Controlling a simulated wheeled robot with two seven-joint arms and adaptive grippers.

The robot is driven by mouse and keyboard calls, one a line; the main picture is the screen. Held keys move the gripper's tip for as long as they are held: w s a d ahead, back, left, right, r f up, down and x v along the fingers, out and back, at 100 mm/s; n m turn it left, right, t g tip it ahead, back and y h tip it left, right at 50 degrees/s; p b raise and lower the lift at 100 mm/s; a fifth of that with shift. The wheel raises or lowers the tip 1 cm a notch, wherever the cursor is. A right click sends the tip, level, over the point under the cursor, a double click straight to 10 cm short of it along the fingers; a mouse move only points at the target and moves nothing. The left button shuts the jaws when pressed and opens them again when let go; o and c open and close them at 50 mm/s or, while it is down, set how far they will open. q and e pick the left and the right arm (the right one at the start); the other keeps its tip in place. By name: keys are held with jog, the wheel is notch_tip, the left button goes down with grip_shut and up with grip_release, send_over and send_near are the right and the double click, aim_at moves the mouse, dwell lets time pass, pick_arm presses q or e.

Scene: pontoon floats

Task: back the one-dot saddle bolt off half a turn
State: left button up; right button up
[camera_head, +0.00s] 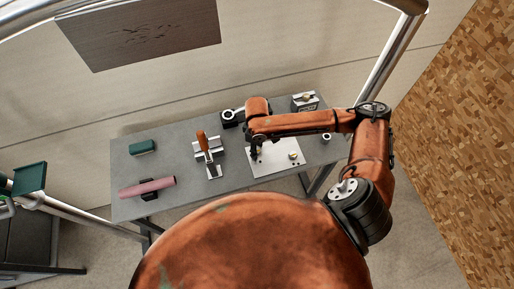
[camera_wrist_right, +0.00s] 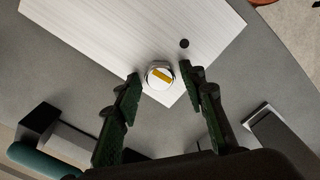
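A pale rectangular plate (camera_head: 273,166) lies on the grey table under my right forearm. In the right wrist view, a round white bolt head (camera_wrist_right: 159,76) with a yellow stripe sits near a corner of the plate (camera_wrist_right: 110,30). No dot mark can be read on it. My right gripper (camera_wrist_right: 160,80) is open, with its green fingers on either side of the bolt head and a visible gap at each side. In the head view my right gripper (camera_head: 254,152) is over the plate's left part. Another bolt head (camera_head: 293,155) shows on the plate's right part. My left gripper is out of view.
An orange-handled tool (camera_head: 203,141) stands in a holder left of the plate. A green block (camera_head: 142,147) and a pink cylinder (camera_head: 147,187) are farther left. The wrist view shows a dark hole (camera_wrist_right: 184,43) in the plate.

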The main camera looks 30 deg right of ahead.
jog(key=m+p, duration=0.4)
jog(key=p, duration=0.1)
jog(key=m+p, duration=0.2)
jog(key=p, duration=0.1)
jog(key=shift+s+r+m, duration=0.1)
jog(key=shift+r+m, duration=0.2)
jog(key=shift+r, duration=0.05)
jog(key=shift+a+f+m+p, duration=0.15)
jog(key=shift+m+p, duration=0.25)
jog(key=shift+m, duration=0.2)
jog(key=shift+f+m, duration=0.25)
jog(key=shift+m, duration=0.85)
jog(key=m, duration=1.1)
jog(key=shift+m, duration=0.4)
jog(key=shift+c, duration=0.2)
